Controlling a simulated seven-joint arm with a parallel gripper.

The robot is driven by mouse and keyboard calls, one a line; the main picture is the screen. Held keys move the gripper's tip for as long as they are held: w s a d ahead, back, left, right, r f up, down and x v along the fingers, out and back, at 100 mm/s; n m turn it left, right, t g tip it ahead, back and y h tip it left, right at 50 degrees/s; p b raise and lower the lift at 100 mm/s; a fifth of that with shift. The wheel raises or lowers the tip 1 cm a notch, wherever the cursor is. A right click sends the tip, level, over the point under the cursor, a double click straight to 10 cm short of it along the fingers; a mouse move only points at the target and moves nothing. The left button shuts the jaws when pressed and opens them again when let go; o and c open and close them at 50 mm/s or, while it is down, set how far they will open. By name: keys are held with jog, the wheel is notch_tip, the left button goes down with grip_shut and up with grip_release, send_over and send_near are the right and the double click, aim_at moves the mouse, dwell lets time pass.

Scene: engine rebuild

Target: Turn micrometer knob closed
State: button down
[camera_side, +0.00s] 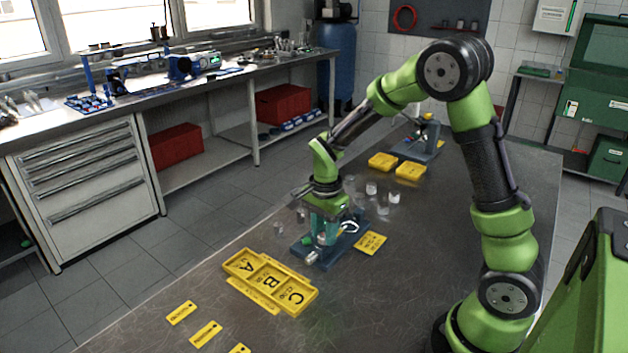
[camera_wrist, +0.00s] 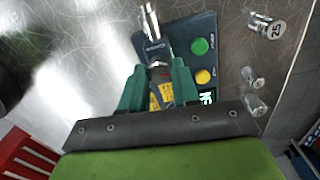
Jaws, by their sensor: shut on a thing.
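The micrometer (camera_side: 349,227) sits on a blue base (camera_side: 306,250) on the dark workbench, with its silver knob end (camera_side: 312,257) toward the front. In the wrist view, the silver barrel (camera_wrist: 150,22) sticks out beyond my fingertips over the blue base (camera_wrist: 205,28). My gripper (camera_side: 325,225) points down over the base. Its two teal fingers (camera_wrist: 158,68) are shut on the micrometer's shaft, one on each side. Which part of the knob lies between the fingers is partly hidden. The micrometer's measuring gap cannot be made out.
The base has a green button (camera_wrist: 200,46), a yellow button (camera_wrist: 203,77) and a lit green display (camera_wrist: 207,97). Several metal cylinders (camera_side: 371,188) stand behind it. A yellow A-B-C tray (camera_side: 311,300) lies in front, and a yellow card (camera_side: 370,243) lies at right.

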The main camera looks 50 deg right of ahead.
aim_at(324, 235)
jog(key=n, duration=0.5)
jog(key=shift+n, duration=0.3)
jog(key=n, duration=1.1)
jog(key=shift+n, duration=2.1)
jog(key=c, duration=0.8)
grip_release()
notch_tip(324, 235, up, 17)
